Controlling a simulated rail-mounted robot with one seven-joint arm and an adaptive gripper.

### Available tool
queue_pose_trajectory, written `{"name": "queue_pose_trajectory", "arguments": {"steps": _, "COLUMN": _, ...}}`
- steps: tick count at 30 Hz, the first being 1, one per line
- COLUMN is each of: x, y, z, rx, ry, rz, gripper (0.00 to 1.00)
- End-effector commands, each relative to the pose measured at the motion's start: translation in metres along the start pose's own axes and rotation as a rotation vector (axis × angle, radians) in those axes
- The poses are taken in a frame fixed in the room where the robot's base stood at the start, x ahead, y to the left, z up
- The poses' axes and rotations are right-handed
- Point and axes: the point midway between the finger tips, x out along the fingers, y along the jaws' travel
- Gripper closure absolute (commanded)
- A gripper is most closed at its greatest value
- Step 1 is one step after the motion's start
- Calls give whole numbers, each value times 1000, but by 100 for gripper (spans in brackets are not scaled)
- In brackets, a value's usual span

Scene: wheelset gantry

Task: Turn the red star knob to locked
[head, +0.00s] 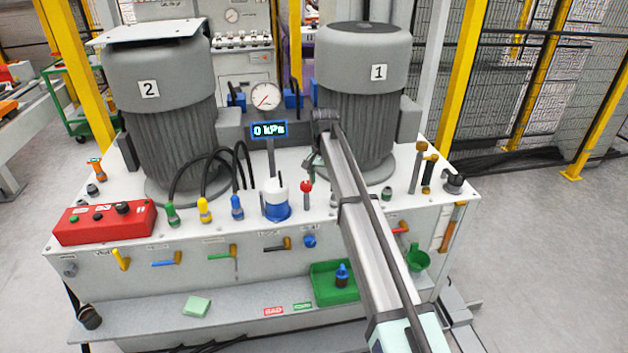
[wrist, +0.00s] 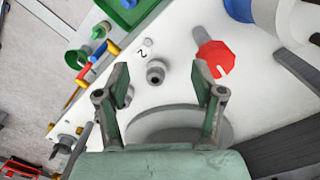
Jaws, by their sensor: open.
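The red star knob (head: 306,187) stands on a stem on the white bench top, right of the white and blue bottle, in the head view. In the wrist view the knob (wrist: 215,60) shows its red faceted head with a small white mark, on a grey stem. My gripper (wrist: 160,72) is open in the wrist view, with nothing between its fingers. The knob lies just beyond the right fingertip, and I cannot tell whether they touch. In the head view my arm partly hides the gripper near the knob.
Motor 2 (head: 165,110) and motor 1 (head: 365,90) stand on the bench. A display (head: 269,129) reads 0 kPa under a round gauge (head: 265,97). A white and blue bottle (head: 276,203) stands close left of the knob. A grey fitting (wrist: 155,73) shows between my fingers, below them.

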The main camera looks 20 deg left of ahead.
Motion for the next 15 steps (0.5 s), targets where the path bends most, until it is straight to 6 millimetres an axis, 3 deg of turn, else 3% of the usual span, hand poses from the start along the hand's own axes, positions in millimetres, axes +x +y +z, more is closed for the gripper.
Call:
{"name": "queue_pose_trajectory", "arguments": {"steps": 1, "x": -33, "y": -19, "z": -5, "rx": 10, "ry": 10, "rz": -8, "gripper": 32}}
{"name": "queue_pose_trajectory", "arguments": {"steps": 3, "x": -68, "y": -36, "z": -3, "rx": 27, "ry": 18, "rz": -15, "gripper": 32}}
{"name": "queue_pose_trajectory", "arguments": {"steps": 7, "x": -119, "y": -57, "z": 2, "rx": 54, "ry": 29, "rz": -25, "gripper": 32}}
{"name": "queue_pose_trajectory", "arguments": {"steps": 11, "x": -144, "y": -67, "z": 7, "rx": 68, "ry": 34, "rz": -30, "gripper": 32}}
{"name": "queue_pose_trajectory", "arguments": {"steps": 15, "x": -142, "y": -68, "z": 9, "rx": 72, "ry": 34, "rz": -31, "gripper": 32}}
